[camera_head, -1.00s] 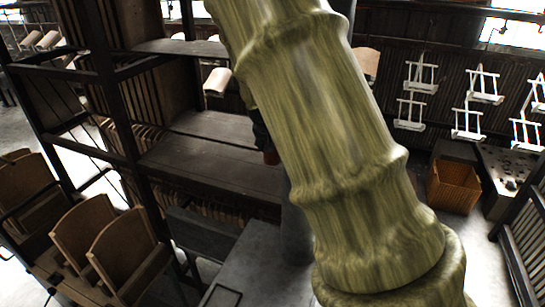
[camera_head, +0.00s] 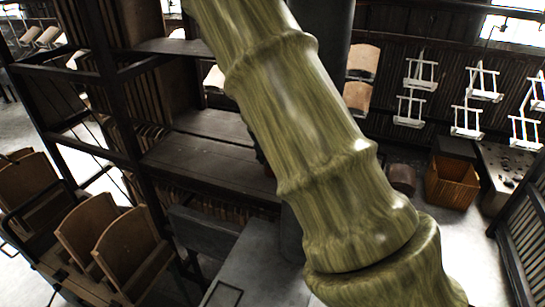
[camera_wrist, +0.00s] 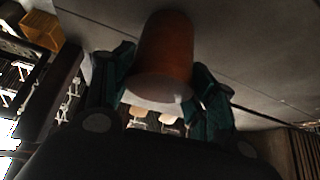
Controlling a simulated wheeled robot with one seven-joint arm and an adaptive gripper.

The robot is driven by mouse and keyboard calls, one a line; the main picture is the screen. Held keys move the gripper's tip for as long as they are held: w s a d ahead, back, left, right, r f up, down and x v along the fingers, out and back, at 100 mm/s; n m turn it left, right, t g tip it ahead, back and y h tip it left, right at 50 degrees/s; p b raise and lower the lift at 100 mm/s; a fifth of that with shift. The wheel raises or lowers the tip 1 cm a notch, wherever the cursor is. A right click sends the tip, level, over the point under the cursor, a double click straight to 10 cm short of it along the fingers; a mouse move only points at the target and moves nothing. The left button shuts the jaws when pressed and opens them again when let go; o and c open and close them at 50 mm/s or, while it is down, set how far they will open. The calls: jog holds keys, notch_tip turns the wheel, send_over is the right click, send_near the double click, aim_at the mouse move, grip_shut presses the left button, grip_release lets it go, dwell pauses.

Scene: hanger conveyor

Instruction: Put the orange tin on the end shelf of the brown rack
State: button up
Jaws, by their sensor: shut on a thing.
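In the wrist view, an orange tin (camera_wrist: 165,50) sits between the two teal fingers of my gripper (camera_wrist: 160,82). The fingers are shut on its sides, and its pale round end faces the camera. A flat grey surface lies behind the tin; I cannot tell whether the tin touches it. The brown rack (camera_head: 211,155) stands left of my arm, with dark frame posts and several wide shelves. Its right side is hidden behind my arm.
Wooden folding seats (camera_head: 125,240) stand at the lower left. An orange-brown crate (camera_head: 451,183) is on the floor at the right and also shows in the wrist view (camera_wrist: 40,31). White hangers (camera_head: 421,72) hang before the back wall. A grey surface (camera_head: 250,265) lies at the bottom centre.

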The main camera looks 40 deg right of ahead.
jog(key=shift+f, duration=0.2)
jog(key=o, duration=1.2)
jog(key=shift+r, duration=0.2)
jog(key=b+v, duration=0.6)
jog(key=v, duration=0.6)
